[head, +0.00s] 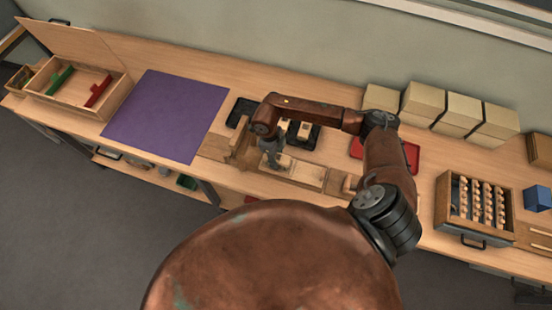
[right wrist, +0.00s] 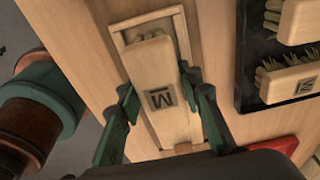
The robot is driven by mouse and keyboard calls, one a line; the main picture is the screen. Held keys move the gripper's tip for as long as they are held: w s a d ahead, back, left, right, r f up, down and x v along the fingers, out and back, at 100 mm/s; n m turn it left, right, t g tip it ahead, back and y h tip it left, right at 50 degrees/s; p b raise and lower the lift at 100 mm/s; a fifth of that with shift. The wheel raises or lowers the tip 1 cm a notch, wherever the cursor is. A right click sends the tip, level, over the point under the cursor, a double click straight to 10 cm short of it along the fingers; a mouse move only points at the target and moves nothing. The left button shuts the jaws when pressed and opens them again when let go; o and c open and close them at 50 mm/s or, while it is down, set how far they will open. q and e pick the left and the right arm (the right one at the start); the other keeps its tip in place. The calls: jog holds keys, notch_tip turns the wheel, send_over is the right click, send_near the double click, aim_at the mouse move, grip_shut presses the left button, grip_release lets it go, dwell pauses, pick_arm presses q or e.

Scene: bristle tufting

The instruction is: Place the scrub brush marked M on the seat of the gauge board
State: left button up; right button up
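The scrub brush marked M (right wrist: 152,72) is a pale wooden block with a dark M label, seen in the right wrist view. It lies lengthwise over the framed seat (right wrist: 119,36) of the gauge board, with the seat's rim showing around its far end. Whether it rests fully on the bottom I cannot tell. My right gripper (right wrist: 158,86) has its green fingers against the brush's two long sides. In the head view my right gripper (head: 272,152) is at the left part of the wooden gauge board (head: 308,174), and hides the brush. My left gripper is not in view.
A black tray (right wrist: 245,60) with other brushes lies beside the board. A red tray (head: 411,157) is to its right and a purple mat (head: 165,115) to its left. Pale boxes (head: 463,113) stand at the back right. A drawer box with pegs (head: 475,205) is at the right.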

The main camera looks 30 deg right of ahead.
jog(key=o, duration=0.4)
jog(key=shift+c, duration=0.2)
jog(key=shift+r, duration=0.15)
notch_tip(320, 180, up, 12)
jog(key=w+a, duration=0.1)
jog(key=shift+w+b, duration=0.15)
jog(key=shift+b, duration=0.3)
